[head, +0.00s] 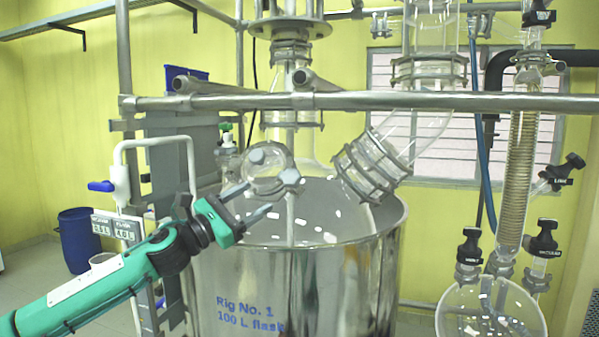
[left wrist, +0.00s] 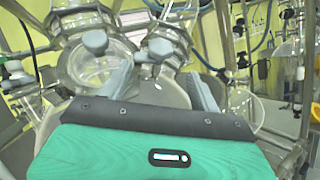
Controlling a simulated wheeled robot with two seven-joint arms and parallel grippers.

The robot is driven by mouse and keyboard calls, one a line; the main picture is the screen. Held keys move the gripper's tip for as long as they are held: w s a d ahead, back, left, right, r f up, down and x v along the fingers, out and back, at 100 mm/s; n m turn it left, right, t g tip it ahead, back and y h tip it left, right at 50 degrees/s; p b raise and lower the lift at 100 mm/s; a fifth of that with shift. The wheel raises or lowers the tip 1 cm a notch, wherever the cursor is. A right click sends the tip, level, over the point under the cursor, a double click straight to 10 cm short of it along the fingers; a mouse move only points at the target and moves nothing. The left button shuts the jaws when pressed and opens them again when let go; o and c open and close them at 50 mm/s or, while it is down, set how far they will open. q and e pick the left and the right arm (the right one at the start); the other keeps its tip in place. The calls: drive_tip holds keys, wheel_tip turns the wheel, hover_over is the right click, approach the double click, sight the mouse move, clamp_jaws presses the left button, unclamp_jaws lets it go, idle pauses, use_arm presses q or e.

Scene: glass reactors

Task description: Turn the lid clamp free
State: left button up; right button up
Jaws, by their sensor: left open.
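A round clear glass lid (head: 267,172) closes a port on top of the reactor flask. A grey clamp knob (head: 290,176) sits at its right edge and another grey knob (head: 257,156) at its upper left. My left gripper (head: 260,197) is open and empty, its two fingers pointing at the lid from the lower left. In the left wrist view the glass lid (left wrist: 95,68) is at upper left, with a grey knob (left wrist: 95,42) at its top. Another grey knob (left wrist: 160,48) lies between and beyond the fingers (left wrist: 162,75). I see no contact. My right gripper is not in view.
The steel vessel (head: 300,285) marked Rig No. 1 stands below the lid. A horizontal steel rail (head: 400,102) crosses above. A clamped, angled glass neck (head: 362,168) is right of the lid. A coil condenser (head: 518,170) and round receiver flask (head: 490,312) are far right.

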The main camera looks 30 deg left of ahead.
sight(297, 174)
use_arm(q)
drive_tip(key=p+x, duration=0.4)
drive_tip(key=x, duration=0.1)
drive_tip(key=shift+w+r, duration=0.1)
drive_tip(key=shift+w+d+r+p, duration=0.2)
drive_tip(key=shift+w+r+p, duration=0.15)
drive_tip(key=shift+w+p, duration=0.4)
drive_tip(key=p+x, duration=0.3)
drive_tip(key=x, duration=0.1)
drive_tip(key=shift+w+d+r+p, duration=0.2)
drive_tip(key=shift+w+p, duration=0.1)
drive_tip(key=shift+p, duration=0.1)
drive_tip(key=shift+w+d+r+p, duration=0.15)
drive_tip(key=shift+w+p, duration=0.1)
drive_tip(key=shift+w, duration=0.2)
drive_tip(key=shift+w+d+f+p, duration=0.1)
drive_tip(key=shift+w+d+p, duration=0.15)
drive_tip(key=shift+w, duration=0.25)
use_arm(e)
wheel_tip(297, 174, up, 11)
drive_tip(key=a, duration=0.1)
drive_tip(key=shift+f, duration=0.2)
